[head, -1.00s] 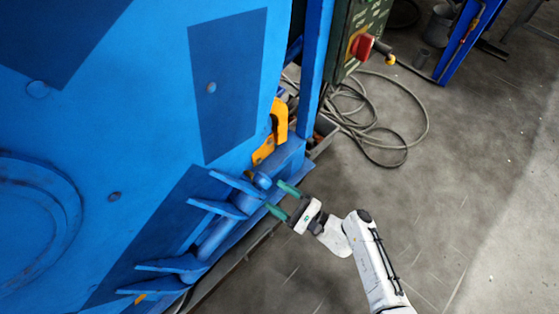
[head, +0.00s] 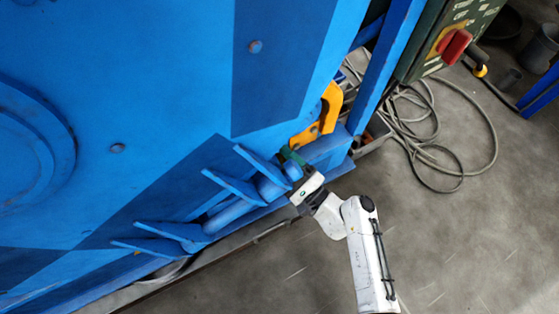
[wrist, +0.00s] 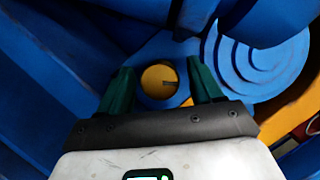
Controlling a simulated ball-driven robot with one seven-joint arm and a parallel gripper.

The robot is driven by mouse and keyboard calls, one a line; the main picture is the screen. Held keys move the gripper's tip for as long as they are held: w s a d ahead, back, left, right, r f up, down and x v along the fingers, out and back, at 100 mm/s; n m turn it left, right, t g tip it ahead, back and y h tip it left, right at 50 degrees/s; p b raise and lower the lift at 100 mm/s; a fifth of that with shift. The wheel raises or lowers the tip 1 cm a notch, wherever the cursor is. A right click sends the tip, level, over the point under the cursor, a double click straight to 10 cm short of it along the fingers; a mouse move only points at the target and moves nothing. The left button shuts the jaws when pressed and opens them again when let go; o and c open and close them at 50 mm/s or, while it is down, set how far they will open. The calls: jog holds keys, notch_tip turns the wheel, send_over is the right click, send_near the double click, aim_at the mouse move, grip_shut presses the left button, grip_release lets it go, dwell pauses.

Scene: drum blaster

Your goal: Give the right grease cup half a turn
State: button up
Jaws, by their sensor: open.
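A round yellow cap with a short dark slot, which looks like the grease cup (wrist: 160,82), sits on a blue part of the machine in the wrist view. My gripper (wrist: 162,90) is open, with one green finger on each side of the cap. Small gaps seem to show between the fingers and the cap; I cannot tell if either touches. In the head view my gripper (head: 291,161) is at the right end of the blue bracket and cylinder, and the cap is hidden there.
Blue bracket plates (head: 235,188) stick out left of my gripper. A yellow-orange bracket (head: 321,117) stands just above it. A ribbed blue round part (wrist: 258,60) is close beside the right finger. A control box with a red knob (head: 455,47) and loose cables (head: 440,150) lie further right.

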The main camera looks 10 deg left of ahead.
jog(key=shift+w+a+r, duration=0.15)
jog(key=shift+w+a, duration=0.15)
jog(key=shift+a, duration=0.05)
jog(key=c, duration=1)
jog(key=shift+m, duration=0.5)
